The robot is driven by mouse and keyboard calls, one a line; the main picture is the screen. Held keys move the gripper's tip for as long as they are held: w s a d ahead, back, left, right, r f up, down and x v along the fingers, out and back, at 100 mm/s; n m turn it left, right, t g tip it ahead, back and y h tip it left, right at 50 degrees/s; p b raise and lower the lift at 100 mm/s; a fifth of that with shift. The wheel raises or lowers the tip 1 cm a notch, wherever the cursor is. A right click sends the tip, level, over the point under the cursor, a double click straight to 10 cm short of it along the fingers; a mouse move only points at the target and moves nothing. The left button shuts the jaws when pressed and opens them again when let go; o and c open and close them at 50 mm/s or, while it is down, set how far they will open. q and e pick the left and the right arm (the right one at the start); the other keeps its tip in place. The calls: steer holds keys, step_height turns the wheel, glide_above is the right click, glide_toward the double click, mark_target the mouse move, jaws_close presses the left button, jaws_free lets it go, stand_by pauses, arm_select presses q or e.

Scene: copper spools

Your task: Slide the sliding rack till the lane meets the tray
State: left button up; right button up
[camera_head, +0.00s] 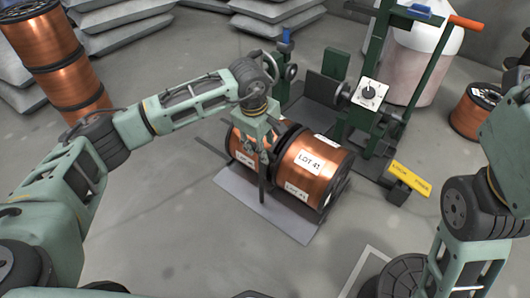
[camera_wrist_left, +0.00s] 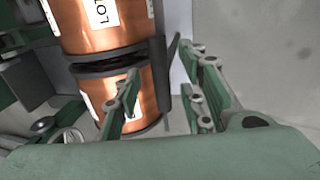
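Two copper spools (camera_head: 315,170) lie on their sides, end to end, with white LOT 41 labels. Dark rails (camera_head: 212,145) show at their ends, but most of what bears them is hidden. A flat grey plate (camera_head: 235,187) lies under and in front of them. A green rack-like frame (camera_head: 375,65) stands behind; I cannot tell which part slides. My left gripper (camera_head: 263,175) points down at the front of the spools. In the left wrist view its fingers (camera_wrist_left: 163,100) are apart, one over the copper, one beyond its edge. My right gripper is out of view.
Stacked copper spools (camera_head: 60,70) stand at the left. Grey sacks (camera_head: 120,25) lie at the back. A white drum (camera_head: 415,60), another spool (camera_head: 475,110) and a yellow sign (camera_head: 410,178) are at the right. The floor in front is mostly clear.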

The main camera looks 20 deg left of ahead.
arm_select(q)
steer(key=shift+w+d+f+b, duration=0.15)
steer(key=shift+f+b, duration=0.1)
steer(key=shift+f, duration=0.45)
steer(key=shift+w+a+f+b, duration=0.1)
steer(key=shift+f+b, duration=0.1)
steer(key=shift+f, duration=0.45)
steer(key=shift+c, duration=0.2)
jaws_close()
